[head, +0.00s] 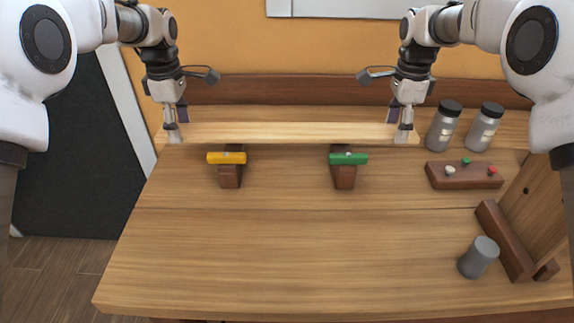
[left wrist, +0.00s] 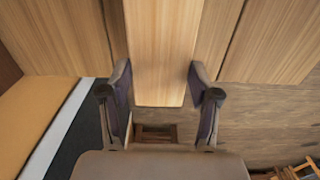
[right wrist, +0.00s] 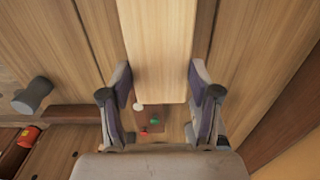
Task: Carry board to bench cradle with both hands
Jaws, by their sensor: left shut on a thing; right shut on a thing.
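A long pale wooden board (head: 290,132) spans between my two grippers at the back of the bench, lying level from left to right. My left gripper (head: 174,132) is shut on its left end, and the left wrist view shows that board end (left wrist: 160,60) between the fingers. My right gripper (head: 403,132) is shut on its right end, which also shows in the right wrist view (right wrist: 160,60). Two dark wooden cradle supports stand by the board's front edge, one with a yellow bar (head: 226,158), one with a green bar (head: 348,159). I cannot tell whether the board touches them.
On the bench (head: 300,250), two grey jars with black lids (head: 444,125) stand at the back right. Before them lies a dark block with coloured knobs (head: 464,175). A grey cylinder (head: 479,257) and a wooden frame (head: 505,240) are at the right. The front middle is clear.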

